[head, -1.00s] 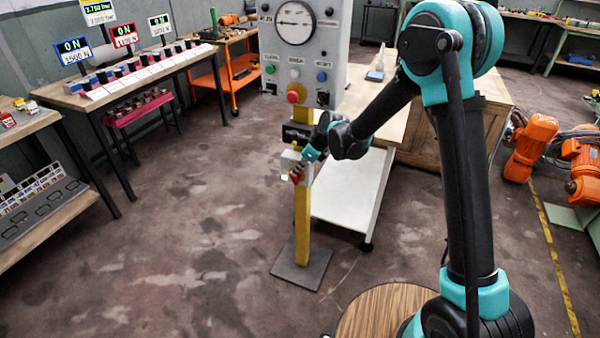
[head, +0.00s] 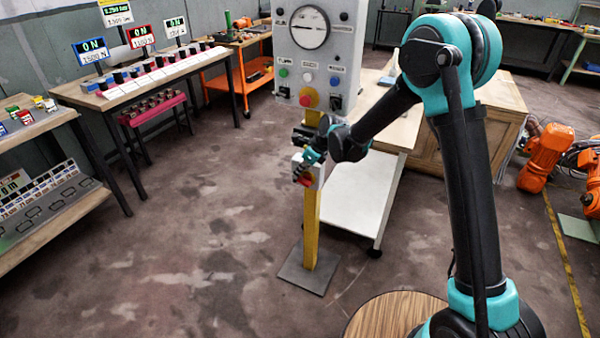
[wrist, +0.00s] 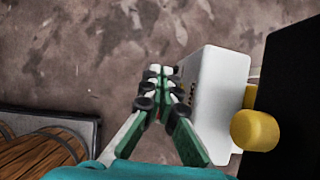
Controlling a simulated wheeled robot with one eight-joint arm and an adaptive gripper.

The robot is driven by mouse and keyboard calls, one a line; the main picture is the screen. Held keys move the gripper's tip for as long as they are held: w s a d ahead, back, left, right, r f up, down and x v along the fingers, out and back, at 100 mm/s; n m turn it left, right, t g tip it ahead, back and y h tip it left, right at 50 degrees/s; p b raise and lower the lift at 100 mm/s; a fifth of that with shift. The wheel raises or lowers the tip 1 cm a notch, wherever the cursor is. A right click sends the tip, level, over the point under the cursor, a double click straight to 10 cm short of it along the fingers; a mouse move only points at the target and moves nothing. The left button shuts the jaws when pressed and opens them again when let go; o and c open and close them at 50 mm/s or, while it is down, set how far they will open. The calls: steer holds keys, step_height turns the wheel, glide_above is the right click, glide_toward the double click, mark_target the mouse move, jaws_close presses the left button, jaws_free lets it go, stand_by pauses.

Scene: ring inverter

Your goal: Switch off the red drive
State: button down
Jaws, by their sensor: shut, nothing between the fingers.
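No thing is clearly readable as the red drive. A red-framed sign (head: 140,36) on the left bench shows what looks like "0 N" above "1500 N". A grey control panel (head: 350,62) on a yellow post has a red mushroom button on yellow (head: 308,98). Lower on the post is a small white box (head: 317,171) with red and yellow at its front. My gripper (head: 303,173) is at that front, covering part of it; touching cannot be told. In the wrist view my gripper (wrist: 160,74) is shut and empty beside a white box (wrist: 220,80).
In the wrist view a yellow knob (wrist: 255,131) and a dark block (wrist: 292,90) stand at right. A white low shelf (head: 350,205) is behind the post, whose base plate (head: 310,271) lies on the floor. Floor at left is open; orange machines (head: 545,155) are at right.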

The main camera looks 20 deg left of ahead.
steer(key=shift+a, duration=0.1)
stand_by(0.7)
steer(key=shift+r, duration=0.7)
steer(key=shift+w, duration=0.1)
